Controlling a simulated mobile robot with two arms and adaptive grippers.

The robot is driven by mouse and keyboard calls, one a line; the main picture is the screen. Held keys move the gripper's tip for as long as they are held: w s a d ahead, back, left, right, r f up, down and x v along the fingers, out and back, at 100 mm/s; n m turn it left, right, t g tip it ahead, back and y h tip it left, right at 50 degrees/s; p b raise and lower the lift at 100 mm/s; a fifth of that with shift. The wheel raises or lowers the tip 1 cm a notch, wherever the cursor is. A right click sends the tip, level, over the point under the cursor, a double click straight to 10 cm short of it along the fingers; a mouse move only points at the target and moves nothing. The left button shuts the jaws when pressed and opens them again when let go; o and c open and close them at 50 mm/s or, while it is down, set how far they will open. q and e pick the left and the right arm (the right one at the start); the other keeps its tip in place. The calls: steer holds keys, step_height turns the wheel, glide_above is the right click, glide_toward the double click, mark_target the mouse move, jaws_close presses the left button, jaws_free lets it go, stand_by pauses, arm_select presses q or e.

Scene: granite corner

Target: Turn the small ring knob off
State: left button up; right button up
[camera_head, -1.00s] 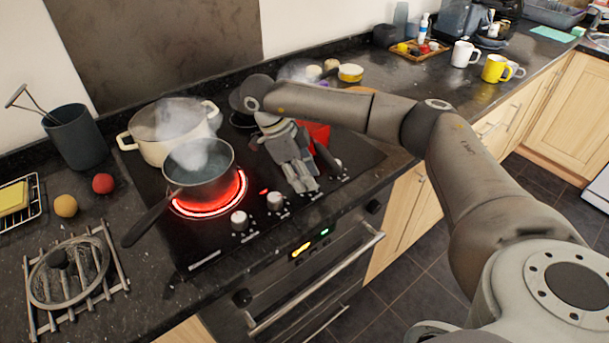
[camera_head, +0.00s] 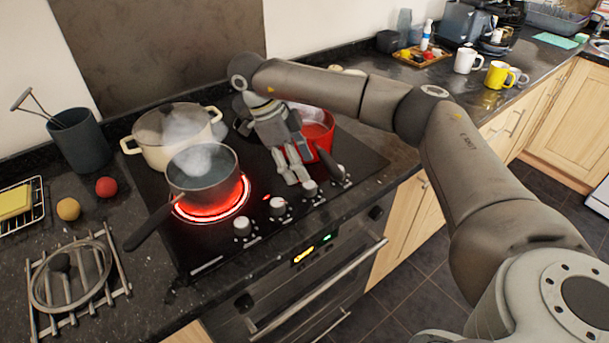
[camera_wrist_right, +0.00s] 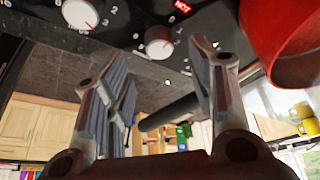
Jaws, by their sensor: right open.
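The black hob (camera_head: 240,255) has a row of several pale control knobs along its front edge. Knobs show at the left (camera_head: 242,225), middle (camera_head: 278,206) and right (camera_head: 310,188). I cannot tell which one belongs to the small ring. My right gripper (camera_head: 293,178) points down over the hob, close behind the right knobs, fingers apart and empty. A lit red "HOT" sign (camera_wrist_right: 182,7) is near. My left gripper is out of view.
A steaming dark saucepan (camera_head: 202,180) sits on a glowing red ring, its handle towards the front left. A cream pot (camera_head: 165,150) steams behind it. A red pot (camera_head: 318,130) stands just right of my gripper. A glass lid (camera_head: 85,290) lies on a rack at left.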

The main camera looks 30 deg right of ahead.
steer(key=v, duration=0.6)
steer(key=shift+r, duration=0.15)
steer(key=shift+a, duration=0.1)
stand_by(0.3)
